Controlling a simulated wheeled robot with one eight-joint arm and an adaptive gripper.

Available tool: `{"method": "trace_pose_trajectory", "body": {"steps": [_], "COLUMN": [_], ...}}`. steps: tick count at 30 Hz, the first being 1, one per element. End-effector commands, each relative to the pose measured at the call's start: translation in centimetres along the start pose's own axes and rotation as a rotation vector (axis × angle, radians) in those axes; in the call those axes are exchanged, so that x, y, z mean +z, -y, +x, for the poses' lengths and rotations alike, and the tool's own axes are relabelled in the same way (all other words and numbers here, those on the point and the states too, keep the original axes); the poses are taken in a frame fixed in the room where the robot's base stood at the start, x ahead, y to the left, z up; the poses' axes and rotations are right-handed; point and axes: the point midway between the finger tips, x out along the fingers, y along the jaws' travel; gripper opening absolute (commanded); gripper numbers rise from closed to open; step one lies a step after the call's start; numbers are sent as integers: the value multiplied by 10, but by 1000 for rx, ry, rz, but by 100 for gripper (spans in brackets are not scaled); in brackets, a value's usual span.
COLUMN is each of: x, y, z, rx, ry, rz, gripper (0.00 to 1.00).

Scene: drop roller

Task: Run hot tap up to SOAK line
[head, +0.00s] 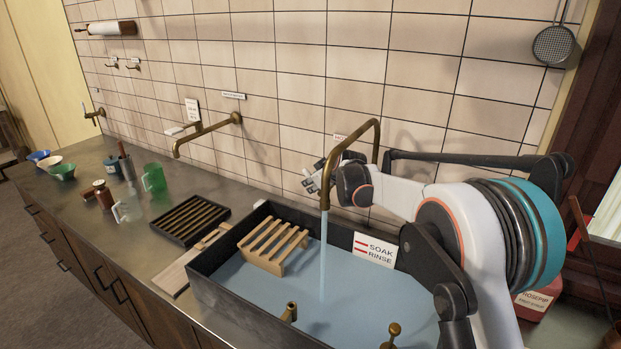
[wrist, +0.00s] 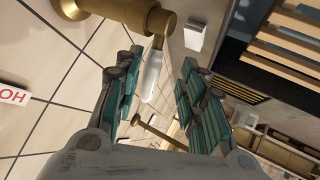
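A brass tap (head: 375,130) pours a stream of water (head: 323,255) into a dark sink (head: 215,284). Pale blue water (head: 350,310) covers the sink floor widely. A white SOAK/RINSE sign (head: 374,249) with red lines is on the back wall; the water surface appears close to its lower edge. My gripper (head: 318,178) is beside the tap near the tile wall. In the wrist view my gripper (wrist: 162,62) is open, with a white lever (wrist: 151,76) on a brass fitting (wrist: 120,12) between its fingers. A red-lettered label (wrist: 12,95), partly cut off, is on the tiles.
A wooden slatted rack (head: 273,245) stands in the sink's left end. A second wall tap (head: 205,132), black slatted tray (head: 188,219), green mug (head: 154,178) and glass mug (head: 127,205) are to the left.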

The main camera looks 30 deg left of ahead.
Motion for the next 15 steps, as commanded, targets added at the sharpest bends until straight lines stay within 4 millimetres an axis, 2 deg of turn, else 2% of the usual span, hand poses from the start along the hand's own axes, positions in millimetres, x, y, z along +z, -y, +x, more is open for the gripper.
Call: {"method": "trace_pose_trajectory", "body": {"steps": [9, 15], "x": [33, 45], "y": [15, 20], "z": [-46, -62], "rx": [0, 0], "ry": [0, 0], "rz": [1, 0], "gripper": [37, 37]}}
